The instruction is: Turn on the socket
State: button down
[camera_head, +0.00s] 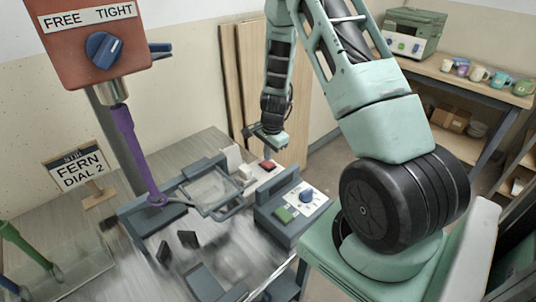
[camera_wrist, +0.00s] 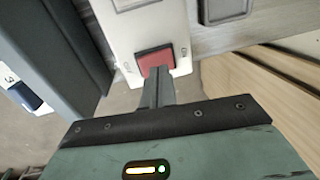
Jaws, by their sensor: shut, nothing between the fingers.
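The socket is a pale white strip (camera_head: 258,180) at the back right of the bench, with a red rocker switch (camera_head: 268,165) on it. In the wrist view the socket plate (camera_wrist: 128,25) fills the top middle and the red switch (camera_wrist: 153,62) has small marks on both sides, too small to read. My gripper (camera_head: 268,152) points down over the switch, its fingers shut and empty. In the wrist view the fingertips (camera_wrist: 158,72) overlap the switch's lower edge. I cannot tell whether they touch it or which way the rocker is tipped.
A grey control box (camera_head: 295,212) with a blue knob and green button stands right of the socket. A clear-lidded frame (camera_head: 207,190) is to its left. A brown FREE/TIGHT box (camera_head: 95,45) with a purple rod hangs front left. A sign (camera_head: 80,172) reads FERN DIAL 2.

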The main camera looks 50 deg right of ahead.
aim_at(264, 161)
notch_tip(264, 161, up, 13)
jog(key=w+p, duration=0.1)
jog(key=w, duration=0.1)
jog(key=shift+f, duration=0.15)
jog(key=shift+w, duration=0.1)
dwell(0.4)
jog(key=s+a+r+n, duration=0.4)
jog(key=s+a+n, duration=0.4)
jog(key=a, duration=0.4)
jog(key=s+a+r+n+g, duration=0.1)
jog(key=s+a+r+n, duration=0.2)
jog(key=s+a+n, duration=0.6)
jog(key=s+a+r+n, duration=0.4)
jog(key=s+a+n, duration=0.5)
jog(key=a, duration=0.7)
jog(key=shift+s+a+r+g+y, duration=0.3)
jog(key=shift+a+r, duration=0.05)
jog(key=shift+a, duration=0.05)
